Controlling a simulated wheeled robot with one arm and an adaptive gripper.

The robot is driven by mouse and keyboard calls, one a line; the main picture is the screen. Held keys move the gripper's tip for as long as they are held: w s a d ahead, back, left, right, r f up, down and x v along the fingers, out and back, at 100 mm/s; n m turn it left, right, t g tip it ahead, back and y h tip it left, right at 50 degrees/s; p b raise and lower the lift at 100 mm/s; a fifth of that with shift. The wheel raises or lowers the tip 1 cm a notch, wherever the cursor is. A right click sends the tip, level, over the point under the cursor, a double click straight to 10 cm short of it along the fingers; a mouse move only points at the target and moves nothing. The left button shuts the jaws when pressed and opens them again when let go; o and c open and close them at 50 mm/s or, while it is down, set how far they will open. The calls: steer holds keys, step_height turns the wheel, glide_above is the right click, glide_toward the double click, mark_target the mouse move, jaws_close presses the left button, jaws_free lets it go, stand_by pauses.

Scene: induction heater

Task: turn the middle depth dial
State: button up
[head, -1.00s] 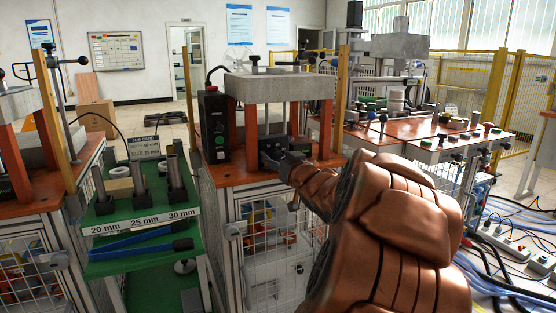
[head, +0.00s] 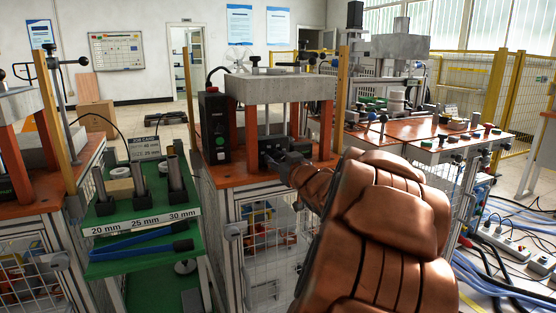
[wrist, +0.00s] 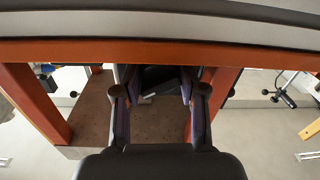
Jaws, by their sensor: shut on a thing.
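My gripper (head: 275,160) is inside the orange-framed heater station (head: 325,130), below its grey top block (head: 270,87). In the wrist view, my gripper's two fingers (wrist: 160,88) stand apart, with a dark part (wrist: 158,76) between them under the orange crossbar (wrist: 160,50). The gripper is shut on this part, which appears to be the middle depth dial. Its face and markings are hidden, so its angle cannot be read. The other depth dials cannot be made out.
A black control box (head: 214,128) with a green button stands left of the gripper. Orange posts flank the work space closely. A green rack (head: 100,208) with metal cylinders, labelled 20, 25 and 30 mm, stands at left. Another bench (head: 400,140) is at right.

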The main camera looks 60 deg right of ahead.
steer(key=n, duration=0.4)
steer(key=shift+n, duration=0.3)
steer(key=shift+r+n, duration=0.1)
steer(key=shift+n, duration=1)
steer(key=o, duration=1.1)
